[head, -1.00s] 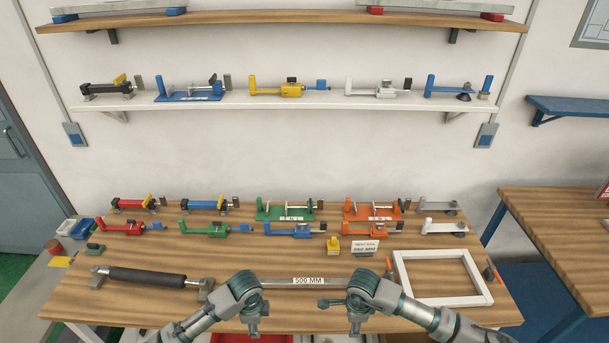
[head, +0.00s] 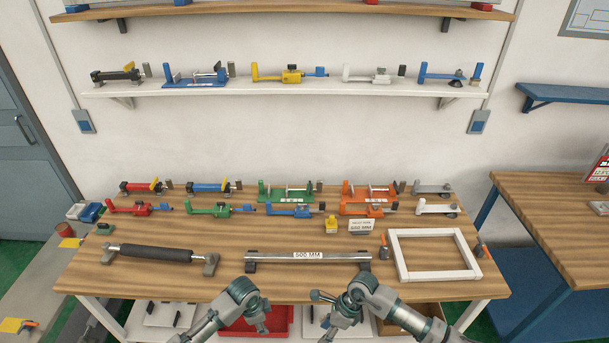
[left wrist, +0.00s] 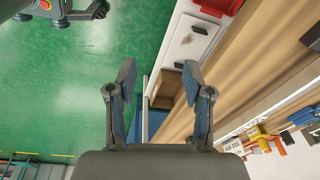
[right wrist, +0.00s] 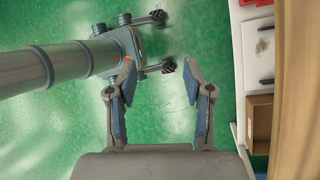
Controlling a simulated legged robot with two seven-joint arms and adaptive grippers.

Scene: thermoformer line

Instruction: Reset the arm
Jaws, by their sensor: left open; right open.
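My left gripper (left wrist: 160,82) is open and empty in the left wrist view, over the green floor beside the bench edge. My right gripper (right wrist: 160,78) is open and empty in the right wrist view, also over the green floor. In the head view both arms are at the near edge of the wooden bench (head: 225,283). A grey bar labelled 500 MM (head: 275,257) lies across dark end supports on the bench, just beyond the arms and apart from them.
A black roller (head: 155,253) lies at left and a white frame (head: 432,255) at right. Several coloured clamps stand along the back. Under the bench is a red tray (head: 282,322). A shelf (head: 290,99) with more clamps hangs on the wall.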

